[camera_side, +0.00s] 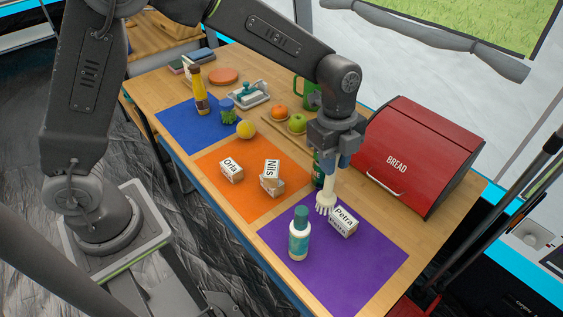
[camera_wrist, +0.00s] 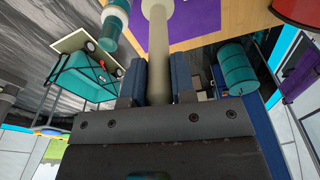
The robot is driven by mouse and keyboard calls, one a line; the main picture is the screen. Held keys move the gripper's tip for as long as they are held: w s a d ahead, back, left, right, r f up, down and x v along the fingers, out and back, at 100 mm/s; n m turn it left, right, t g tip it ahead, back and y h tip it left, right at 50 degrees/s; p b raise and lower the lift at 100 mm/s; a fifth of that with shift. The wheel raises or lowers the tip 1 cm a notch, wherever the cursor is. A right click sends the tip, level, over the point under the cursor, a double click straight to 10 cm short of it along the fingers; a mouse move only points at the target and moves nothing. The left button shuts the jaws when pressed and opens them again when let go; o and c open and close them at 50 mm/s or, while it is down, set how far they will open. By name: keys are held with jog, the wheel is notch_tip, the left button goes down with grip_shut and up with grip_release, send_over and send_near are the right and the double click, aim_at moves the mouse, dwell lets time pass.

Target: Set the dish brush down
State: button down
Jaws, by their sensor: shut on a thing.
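A white dish brush (camera_side: 328,190) hangs upright in my gripper (camera_side: 336,160), bristles down. My gripper is shut on its handle, which also shows between the fingers in the wrist view (camera_wrist: 158,50). The bristles are at the upper edge of the purple mat (camera_side: 340,260), just left of a box labelled Petra (camera_side: 344,222). I cannot tell whether the bristles touch the mat. In the wrist view my gripper (camera_wrist: 160,85) has a blue finger on each side of the handle.
A white bottle with a teal cap (camera_side: 299,240) stands on the purple mat. A green item (camera_side: 318,168) stands behind the brush. A red bread bin (camera_side: 420,155) is at the right. The orange mat (camera_side: 245,200) holds labelled boxes. The purple mat's lower right is clear.

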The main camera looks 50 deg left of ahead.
jog(key=w+a+n, duration=0.4)
jog(key=a+n, duration=0.3)
jog(key=a, duration=1.1)
jog(key=s+a+n+t, duration=0.15)
jog(key=a+n, duration=0.25)
jog(key=a, duration=0.6)
jog(key=s+a+n, duration=0.2)
jog(key=a+n, duration=0.2)
jog(key=a, duration=0.6)
jog(key=w+d+f, duration=0.7)
jog(key=d+f, duration=0.1)
jog(key=f, duration=0.2)
jog(key=shift+w+d+f+y, duration=0.2)
jog(key=shift+w+f+y, duration=0.05)
jog(key=shift+f+y, duration=0.15)
jog(key=shift+f, duration=0.15)
jog(key=c, duration=1)
grip_release()
jog(key=shift+o, duration=0.2)
